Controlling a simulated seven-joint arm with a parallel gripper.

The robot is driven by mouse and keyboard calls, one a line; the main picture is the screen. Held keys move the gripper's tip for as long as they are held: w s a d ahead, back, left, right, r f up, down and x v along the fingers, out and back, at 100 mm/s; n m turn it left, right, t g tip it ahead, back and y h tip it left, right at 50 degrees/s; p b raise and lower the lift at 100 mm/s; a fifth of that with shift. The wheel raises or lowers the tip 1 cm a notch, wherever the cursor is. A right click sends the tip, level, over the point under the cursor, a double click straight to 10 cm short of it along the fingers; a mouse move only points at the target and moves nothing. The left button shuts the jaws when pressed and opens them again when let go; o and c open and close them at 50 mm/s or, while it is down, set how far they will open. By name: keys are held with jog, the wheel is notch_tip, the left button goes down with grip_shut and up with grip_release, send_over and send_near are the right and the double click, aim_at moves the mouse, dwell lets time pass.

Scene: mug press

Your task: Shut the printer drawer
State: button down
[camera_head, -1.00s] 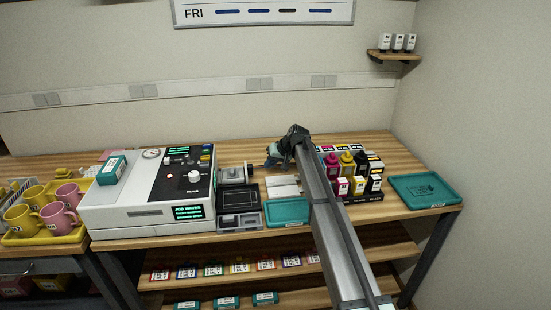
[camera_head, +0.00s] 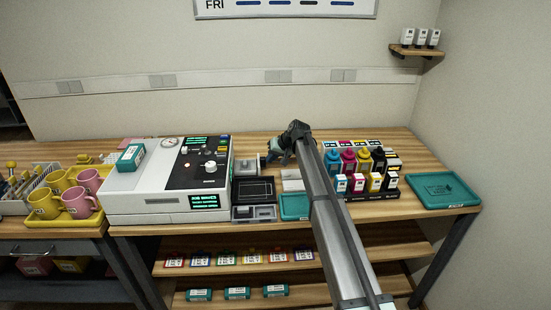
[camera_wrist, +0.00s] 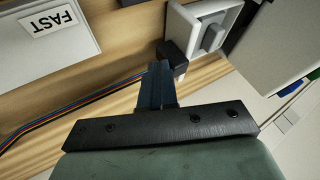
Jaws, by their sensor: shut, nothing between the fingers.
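A white machine with a black control panel and green displays, which looks like the printer (camera_head: 155,195), stands on the left part of the bench. A thin slot shows in its front face; I cannot make out an open drawer there. My gripper (camera_head: 279,156) hangs over the back of the bench, to the right of the machine and apart from it. In the wrist view my gripper (camera_wrist: 160,72) is shut and empty, close to the wooden bench top. A small dark block sits just past its fingertips.
A black tray (camera_head: 253,189), a grey tray (camera_head: 268,212) and a teal tray (camera_head: 294,206) lie between the machine and my arm. Ink bottles (camera_head: 348,160) stand right of my arm. Mugs (camera_head: 77,203) stand far left. The wrist view shows a box marked FAST (camera_wrist: 45,30) and coloured cables (camera_wrist: 95,92).

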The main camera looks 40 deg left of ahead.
aim_at(246, 164)
jog(key=s+a, duration=0.7)
jog(key=shift+s+a, duration=0.1)
jog(key=shift+s, duration=0.05)
jog(key=w+d, duration=0.3)
jog(key=shift+w+d, duration=0.15)
jog(key=v, duration=1)
